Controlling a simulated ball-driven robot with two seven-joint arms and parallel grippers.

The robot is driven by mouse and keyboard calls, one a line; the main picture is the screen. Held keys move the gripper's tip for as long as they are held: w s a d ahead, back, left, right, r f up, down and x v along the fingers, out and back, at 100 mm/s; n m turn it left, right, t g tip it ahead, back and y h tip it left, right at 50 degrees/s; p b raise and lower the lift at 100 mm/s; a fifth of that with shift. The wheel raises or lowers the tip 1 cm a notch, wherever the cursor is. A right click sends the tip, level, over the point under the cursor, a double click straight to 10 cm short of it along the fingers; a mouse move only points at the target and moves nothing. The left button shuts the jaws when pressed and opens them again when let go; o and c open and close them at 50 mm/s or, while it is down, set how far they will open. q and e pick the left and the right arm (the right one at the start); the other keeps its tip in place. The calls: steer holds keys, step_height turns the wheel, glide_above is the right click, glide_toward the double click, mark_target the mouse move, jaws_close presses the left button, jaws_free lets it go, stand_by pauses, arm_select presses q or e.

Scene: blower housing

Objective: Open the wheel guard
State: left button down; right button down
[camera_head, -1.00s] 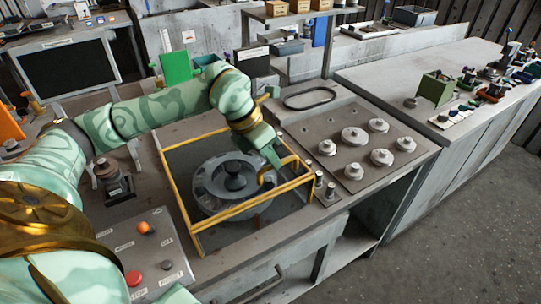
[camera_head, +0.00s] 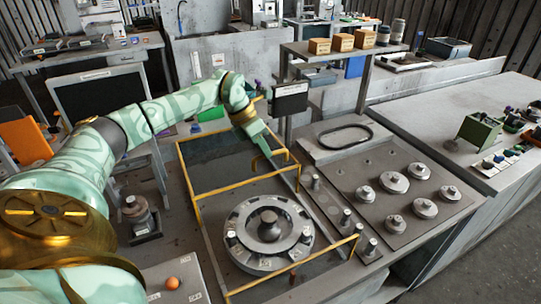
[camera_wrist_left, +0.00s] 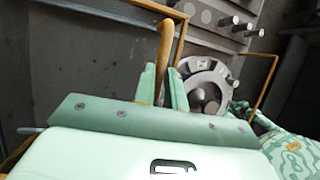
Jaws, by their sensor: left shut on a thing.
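The wheel guard is a dark see-through panel edged with yellow bars (camera_head: 235,186), at the middle of the bench behind the wheel in the head view. Its yellow handle (camera_head: 284,153) also shows in the left wrist view (camera_wrist_left: 166,45). My left gripper (camera_head: 262,155) is shut on this handle, with a finger on each side of it in the wrist view. The round grey wheel (camera_head: 238,247) with a dark central knob lies in front of the panel, uncovered. It also shows in the wrist view (camera_wrist_left: 212,72). My right gripper is not visible.
To the right stand metal pegs (camera_head: 346,218) and a plate (camera_head: 372,182) with several round metal knobs. A dark label board (camera_head: 290,97) rises close behind my left gripper. A control box (camera_head: 150,282) with an orange knob is at the front left.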

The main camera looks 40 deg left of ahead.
arm_select(q)
steer(key=shift+w+a, duration=0.25)
steer(key=shift+a, duration=0.35)
steer(key=shift+w+a, duration=0.25)
steer(key=shift+a, duration=0.35)
steer(key=shift+w+a, duration=0.25)
steer(key=shift+a, duration=0.3)
steer(key=shift+r, duration=0.15)
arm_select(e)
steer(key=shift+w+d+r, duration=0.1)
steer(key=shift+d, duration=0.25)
arm_select(q)
steer(key=shift+a, duration=0.1)
steer(key=c, duration=1.5)
jaws_free()
steer(key=shift+o, duration=0.2)
steer(key=shift+a, duration=0.1)
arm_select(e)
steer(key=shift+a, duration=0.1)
